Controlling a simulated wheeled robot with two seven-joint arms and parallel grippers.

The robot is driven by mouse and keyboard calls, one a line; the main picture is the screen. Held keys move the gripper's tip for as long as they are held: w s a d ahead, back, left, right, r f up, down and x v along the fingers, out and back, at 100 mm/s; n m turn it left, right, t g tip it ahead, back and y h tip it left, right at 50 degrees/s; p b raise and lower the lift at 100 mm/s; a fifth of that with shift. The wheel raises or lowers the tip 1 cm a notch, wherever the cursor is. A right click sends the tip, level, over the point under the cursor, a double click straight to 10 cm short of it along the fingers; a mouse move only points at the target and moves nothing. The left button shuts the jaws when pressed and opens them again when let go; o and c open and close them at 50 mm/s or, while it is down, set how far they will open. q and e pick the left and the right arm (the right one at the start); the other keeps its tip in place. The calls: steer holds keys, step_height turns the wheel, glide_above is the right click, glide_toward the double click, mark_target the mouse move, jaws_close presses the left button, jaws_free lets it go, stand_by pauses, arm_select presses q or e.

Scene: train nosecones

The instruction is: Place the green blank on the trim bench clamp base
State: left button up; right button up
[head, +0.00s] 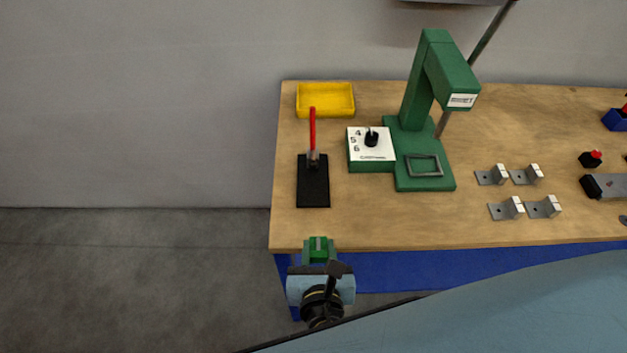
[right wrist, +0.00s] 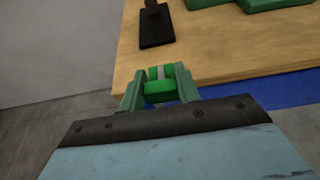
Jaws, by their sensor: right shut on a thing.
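My right gripper (head: 318,247) is in front of the bench's near left edge. It is shut on the green blank (head: 318,255), a small bright green piece with a grey part across it. The blank also shows between the green fingers in the right wrist view (right wrist: 160,90). The clamp base (head: 313,192) is a black plate with an upright red-handled clamp (head: 312,130), on the left of the bench, beyond the gripper. It shows in part at the top of the right wrist view (right wrist: 156,30). The blank is apart from it. My left gripper is not in view.
The wooden bench (head: 400,220) has a yellow tray (head: 325,100) at the back left. A white-topped box with a black knob (head: 371,148) and a green press (head: 425,110) stand right of the clamp. Several grey brackets (head: 508,208) lie further right. Bare wood lies in front of the clamp base.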

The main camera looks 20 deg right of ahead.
steer(key=shift+a+r, duration=0.2)
steer(key=shift+a, duration=0.25)
steer(key=shift+w+d, duration=0.15)
steer(key=shift+w, duration=0.35)
steer(key=shift+w+d, duration=0.15)
steer(key=shift+w, duration=0.35)
steer(key=p, duration=0.1)
glide_above(313, 194)
steer(key=shift+s, duration=0.1)
steer(key=shift+f, duration=0.15)
step_height(313, 194, down, 4)
steer(key=shift+r+b, duration=0.25)
steer(key=shift+b, duration=0.25)
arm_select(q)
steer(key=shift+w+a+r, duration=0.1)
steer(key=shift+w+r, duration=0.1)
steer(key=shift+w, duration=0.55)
arm_select(e)
steer(key=o, duration=1)
